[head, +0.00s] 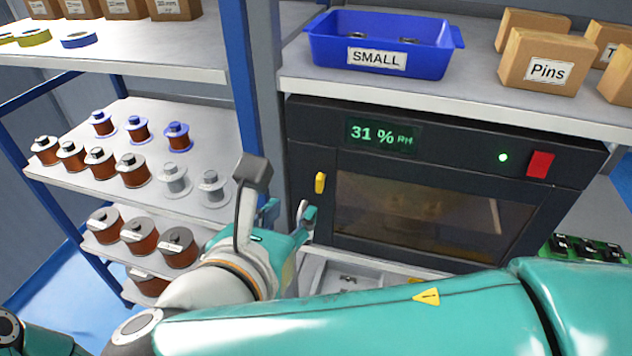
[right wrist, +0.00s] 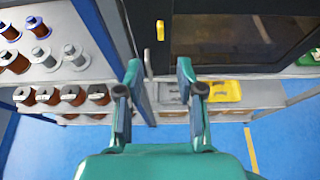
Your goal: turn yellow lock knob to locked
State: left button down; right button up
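The yellow lock knob (head: 320,183) is a small upright bar on the left side of the dark cabinet's front (head: 312,215), left of its window. It also shows upright in the right wrist view (right wrist: 160,30), above the space between my fingers. My right gripper (head: 288,210) is below and left of the knob in the head view, apart from it. In the right wrist view my right gripper (right wrist: 160,76) has its two fingers spread with nothing between them. My left gripper is not in view.
The cabinet has a green "31 % RH" display (head: 382,136) and a red button (head: 540,164). A blue "SMALL" bin (head: 330,55) and boxes stand on the shelf above. Spools (head: 132,168) fill shelves at left, beside a blue post (head: 240,80). A yellow tray (right wrist: 225,91) sits below.

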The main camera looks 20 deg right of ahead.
aim_at(318, 182)
jog(key=x, duration=1.4)
jog(key=shift+w+d+f+p, duration=0.15)
jog(key=shift+w+f+p, duration=0.05)
jog(key=shift+p, duration=0.1)
grip_shut()
